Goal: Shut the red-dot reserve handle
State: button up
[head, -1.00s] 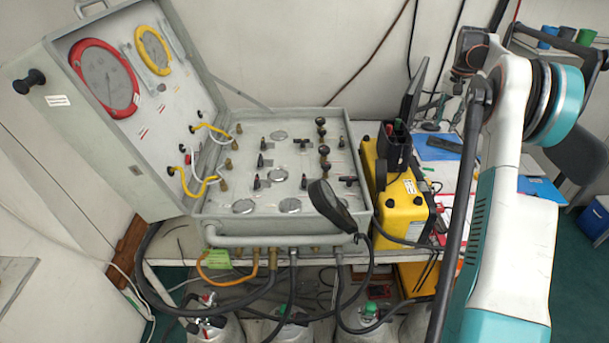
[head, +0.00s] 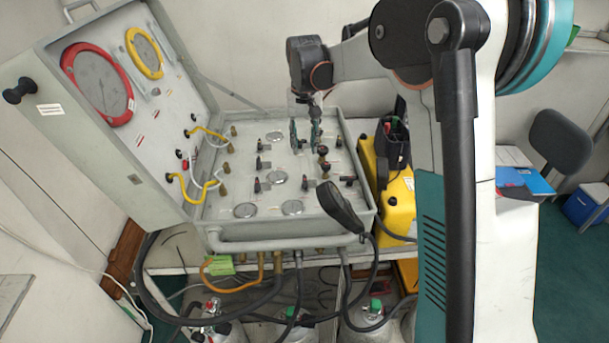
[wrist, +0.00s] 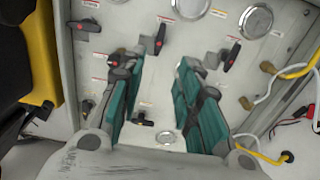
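The grey air panel (head: 222,208) is an open case with several black handles on its face. I cannot read the labels, so I cannot tell which is the reserve handle. My gripper (head: 305,138) hangs above the back middle of the panel, teal fingers pointing down. In the wrist view my gripper (wrist: 162,78) is open, with nothing between its fingers. The left fingertip appears close to the middle handle; contact is unclear.
The lid (head: 70,140) stands open at the left with a red-ringed gauge (head: 98,84). A black round-headed part (head: 340,206) rises at the panel's front right. A yellow case (head: 397,205) stands close on the right. Yellow hoses (head: 206,188) run between lid and panel.

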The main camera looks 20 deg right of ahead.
aim_at(305, 179)
notch_tip(305, 179, down, 13)
jog(key=shift+d+r+b, duration=0.1)
jog(key=shift+r+b, duration=0.1)
jog(key=shift+b, duration=0.7)
grip_shut()
